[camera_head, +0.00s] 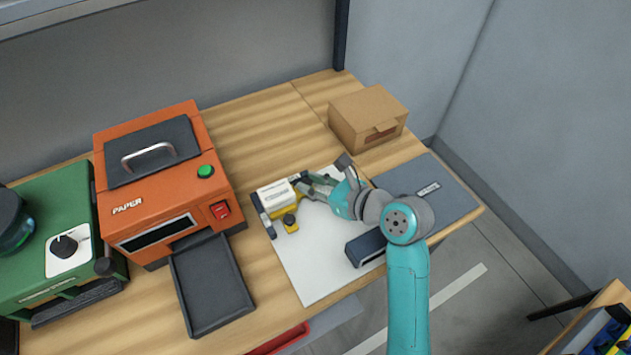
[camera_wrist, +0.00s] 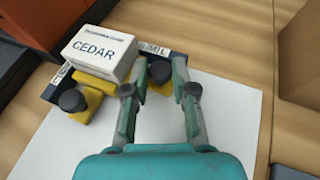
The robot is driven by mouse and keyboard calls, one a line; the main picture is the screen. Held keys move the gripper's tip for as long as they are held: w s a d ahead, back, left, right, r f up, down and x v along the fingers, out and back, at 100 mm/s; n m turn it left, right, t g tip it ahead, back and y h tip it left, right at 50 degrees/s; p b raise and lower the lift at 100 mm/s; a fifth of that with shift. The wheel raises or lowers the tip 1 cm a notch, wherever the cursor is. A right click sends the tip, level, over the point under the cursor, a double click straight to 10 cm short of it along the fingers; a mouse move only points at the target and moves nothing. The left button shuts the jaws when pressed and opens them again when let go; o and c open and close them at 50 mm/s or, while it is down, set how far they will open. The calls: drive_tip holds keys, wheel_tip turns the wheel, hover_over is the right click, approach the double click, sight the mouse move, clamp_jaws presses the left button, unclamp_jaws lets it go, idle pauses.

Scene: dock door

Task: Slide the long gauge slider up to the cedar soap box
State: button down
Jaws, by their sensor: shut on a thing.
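The white cedar soap box (camera_head: 276,193), lettered CEDAR in the wrist view (camera_wrist: 100,53), rests at the dark gauge rail (camera_head: 263,214). One yellow slider (camera_head: 291,223) with a black knob (camera_wrist: 73,101) is at the box's near left in the wrist view. A second yellow slider (camera_wrist: 157,88) with a black knob (camera_wrist: 160,71) is just right of the box. My gripper (camera_wrist: 159,68) is shut on that second knob, its fingers on either side. The box partly hides this slider; I cannot tell whether they touch. Which slider is the long one is unclear.
The gauge lies on a white sheet (camera_head: 312,268). A cardboard box (camera_head: 366,112) stands behind right. An orange machine (camera_head: 150,185) with a black tray (camera_head: 210,285) stands left. A dark block (camera_head: 367,247) and a grey mat (camera_head: 440,205) lie right.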

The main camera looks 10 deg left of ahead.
drive_tip(key=c, duration=1.3)
unclamp_jaws()
drive_tip(key=shift+o, duration=0.2)
drive_tip(key=v, duration=1.2)
drive_tip(key=shift+s+d+f, duration=0.1)
